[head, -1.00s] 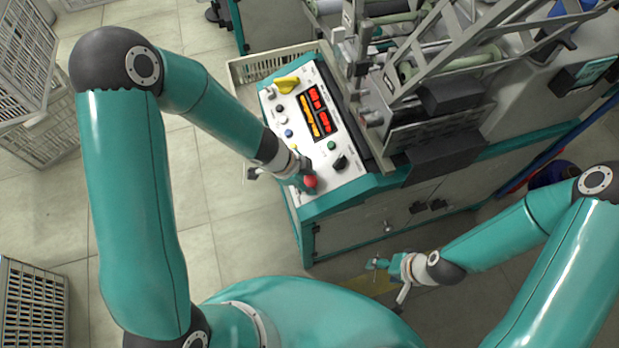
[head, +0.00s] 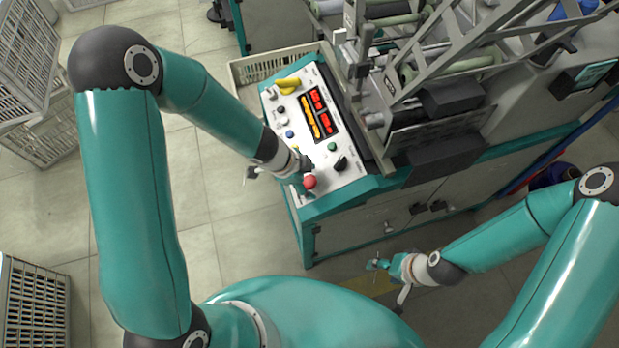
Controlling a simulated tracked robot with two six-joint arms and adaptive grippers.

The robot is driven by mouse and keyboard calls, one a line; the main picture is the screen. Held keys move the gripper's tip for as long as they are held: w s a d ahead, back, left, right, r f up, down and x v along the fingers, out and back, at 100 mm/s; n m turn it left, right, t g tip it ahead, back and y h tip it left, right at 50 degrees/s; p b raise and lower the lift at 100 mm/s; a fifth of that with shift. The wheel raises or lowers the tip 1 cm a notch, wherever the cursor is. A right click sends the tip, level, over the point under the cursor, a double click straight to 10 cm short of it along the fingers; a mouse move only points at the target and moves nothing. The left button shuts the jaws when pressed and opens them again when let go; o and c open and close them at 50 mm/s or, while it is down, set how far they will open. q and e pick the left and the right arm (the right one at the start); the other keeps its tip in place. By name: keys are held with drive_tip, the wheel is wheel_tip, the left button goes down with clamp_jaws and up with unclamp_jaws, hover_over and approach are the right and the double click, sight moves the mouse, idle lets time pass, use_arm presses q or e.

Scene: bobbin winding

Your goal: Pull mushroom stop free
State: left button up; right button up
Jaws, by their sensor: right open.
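The red mushroom stop (head: 310,182) is at the near end of the white control panel (head: 348,178) on the winding machine. My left gripper (head: 302,179) is right at the stop, coming in from the left. Its fingers are small and partly hidden by the arm and the red head, so I cannot tell whether they are closed on it. My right gripper (head: 374,265) is open and empty, low in front of the machine's cabinet, well away from the panel.
The panel also carries a yellow switch (head: 288,85), a lit display (head: 320,115), a green button (head: 332,146) and a black knob (head: 341,164). Machine framework (head: 480,50) rises to the right. Crates (head: 32,305) stand at the left; tiled floor between is clear.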

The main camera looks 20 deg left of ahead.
use_arm(q)
drive_tip(key=p+v, duration=0.6)
drive_tip(key=v, duration=0.2)
drive_tip(key=shift+p, duration=0.4)
drive_tip(key=shift+s, duration=0.1)
idle(0.5)
drive_tip(key=s+d+f+n+g, duration=0.2)
drive_tip(key=s+f+n, duration=0.8)
drive_tip(key=n, duration=0.7)
drive_tip(key=s, duration=0.2)
drive_tip(key=shift+s+d, duration=0.25)
drive_tip(key=shift+s, duration=0.05)
drive_tip(key=shift+f, duration=0.15)
